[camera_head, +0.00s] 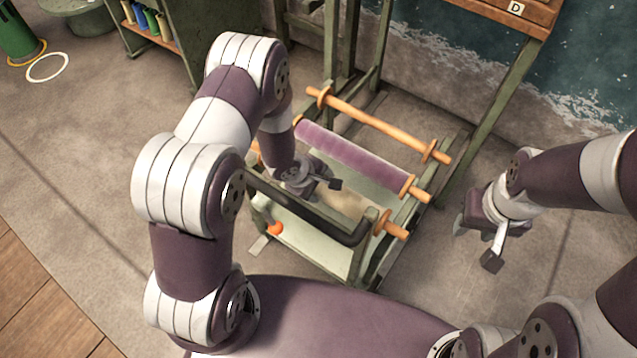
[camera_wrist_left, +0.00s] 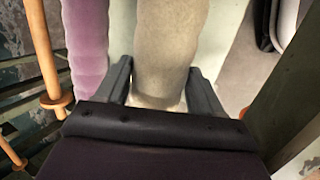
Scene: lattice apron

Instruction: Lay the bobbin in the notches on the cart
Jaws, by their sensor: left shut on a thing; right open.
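My left gripper (camera_head: 322,188) is over the cart (camera_head: 318,246), shut on a beige bobbin (camera_head: 349,203) with orange rod ends. In the left wrist view the two fingers (camera_wrist_left: 160,88) stand on either side of the beige roll (camera_wrist_left: 165,45). Its right end (camera_head: 391,228) shows near the cart's right side; my arm hides much of the rest. I cannot tell whether its ends sit in notches. A purple bobbin (camera_head: 350,157) lies parallel behind it, and a bare orange bobbin (camera_head: 380,124) farther back. My right gripper (camera_head: 478,240) is open and empty, right of the cart.
The cart's dark handle bar (camera_head: 305,208) crosses in front of the left gripper. A green frame (camera_head: 330,50) and a wooden box marked D (camera_head: 514,8) stand behind. A shelf (camera_head: 150,25) is at the back left. Floor left of the cart is clear.

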